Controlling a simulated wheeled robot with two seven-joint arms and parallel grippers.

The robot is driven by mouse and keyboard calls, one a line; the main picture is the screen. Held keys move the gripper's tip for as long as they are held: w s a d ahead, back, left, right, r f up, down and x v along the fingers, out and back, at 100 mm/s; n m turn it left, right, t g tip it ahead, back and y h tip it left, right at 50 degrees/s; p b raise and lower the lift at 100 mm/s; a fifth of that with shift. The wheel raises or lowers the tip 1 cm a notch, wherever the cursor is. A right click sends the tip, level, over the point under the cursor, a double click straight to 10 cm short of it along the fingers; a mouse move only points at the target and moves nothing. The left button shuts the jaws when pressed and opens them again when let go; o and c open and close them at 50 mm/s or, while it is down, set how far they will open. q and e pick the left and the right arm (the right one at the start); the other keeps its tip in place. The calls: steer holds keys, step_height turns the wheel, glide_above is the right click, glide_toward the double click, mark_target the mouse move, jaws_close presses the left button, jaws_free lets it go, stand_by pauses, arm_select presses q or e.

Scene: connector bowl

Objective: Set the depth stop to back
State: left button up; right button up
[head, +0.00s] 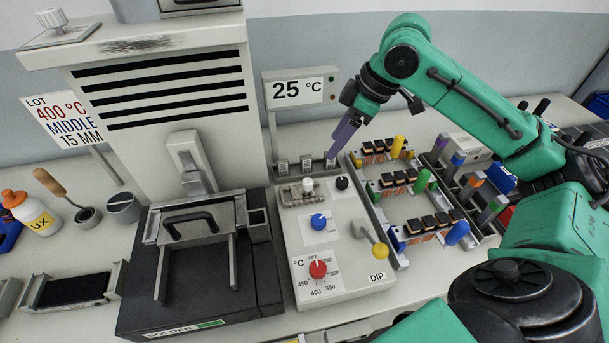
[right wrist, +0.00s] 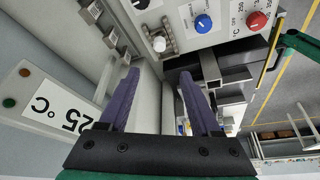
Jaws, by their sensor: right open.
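The control box (head: 340,262) carries a small metal fitting with a white knob (head: 308,185) at its back left; the knob also shows in the right wrist view (right wrist: 160,44). I cannot tell for sure which part is the depth stop. Several small labelled grey blocks (head: 307,163) stand in a row behind the box. My right gripper (head: 337,145) hangs above the back of the box, right of the white knob. Its purple fingers are apart and empty in the right wrist view (right wrist: 160,75), with the knob beyond the tips. My left gripper is out of view.
The box also has a black knob (head: 342,183), a blue knob (head: 318,221), a red dial (head: 318,268) and a yellow-tipped lever (head: 379,250). The 25 °C display (head: 299,92) stands behind. The solder machine (head: 190,270) is left; a connector rack (head: 375,205) is right.

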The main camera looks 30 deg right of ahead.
mark_target(309, 181)
steer(key=x, duration=1.5)
steer(key=shift+f, duration=0.25)
jaws_close()
steer(key=shift+d+r, duration=0.1)
stand_by(0.5)
